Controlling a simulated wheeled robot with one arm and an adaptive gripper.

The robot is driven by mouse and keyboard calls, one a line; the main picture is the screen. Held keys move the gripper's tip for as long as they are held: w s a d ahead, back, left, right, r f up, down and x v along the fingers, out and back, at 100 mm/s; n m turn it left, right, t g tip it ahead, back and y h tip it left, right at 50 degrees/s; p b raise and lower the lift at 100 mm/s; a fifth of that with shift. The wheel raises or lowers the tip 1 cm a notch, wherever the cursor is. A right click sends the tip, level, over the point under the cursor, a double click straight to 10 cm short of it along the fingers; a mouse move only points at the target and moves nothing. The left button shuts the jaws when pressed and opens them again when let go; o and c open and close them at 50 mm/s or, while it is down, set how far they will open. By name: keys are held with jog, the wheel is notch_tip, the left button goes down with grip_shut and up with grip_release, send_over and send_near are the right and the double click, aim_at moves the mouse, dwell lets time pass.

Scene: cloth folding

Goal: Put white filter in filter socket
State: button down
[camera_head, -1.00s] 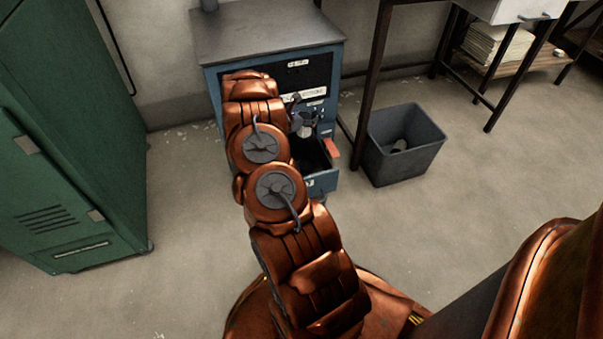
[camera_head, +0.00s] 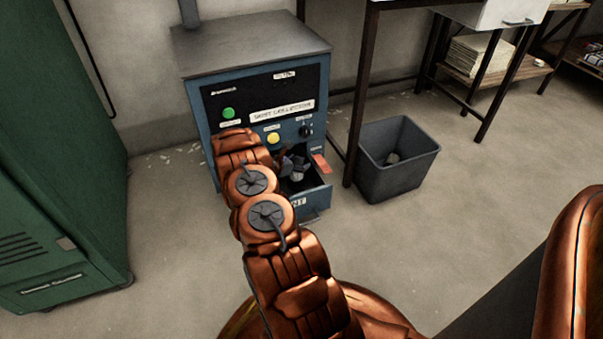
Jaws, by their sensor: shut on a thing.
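The blue machine (camera_head: 205,110) stands against the wall, with its lower drawer (camera_head: 318,196) pulled open. My gripper (camera_head: 297,172) is at the drawer's opening, low and pointing down, and partly hidden by my arm. It is shut on a small pale thing, which looks like the white filter (camera_head: 297,177). The filter is at or just inside the drawer. I cannot tell whether it touches the socket, which is hidden in the dark drawer.
A red tab (camera_head: 321,163) sticks up beside the drawer. A grey bin (camera_head: 398,175) with a pale thing in it stands to the right, near a dark table leg. A green cabinet (camera_head: 60,180) stands at left. The floor between is clear.

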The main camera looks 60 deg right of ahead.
jog(key=shift+w+f+b, duration=0.1)
jog(key=shift+f+b, duration=0.55)
jog(key=shift+f, duration=0.95)
jog(key=shift+f, duration=0.15)
jog(key=shift+c, duration=1.8)
grip_release()
jog(key=shift+a+r, duration=0.15)
jog(key=shift+r, duration=0.1)
jog(key=p+v, duration=0.4)
jog(key=v, duration=0.7)
jog(key=shift+a, duration=0.3)
jog(key=shift+w+r, duration=0.1)
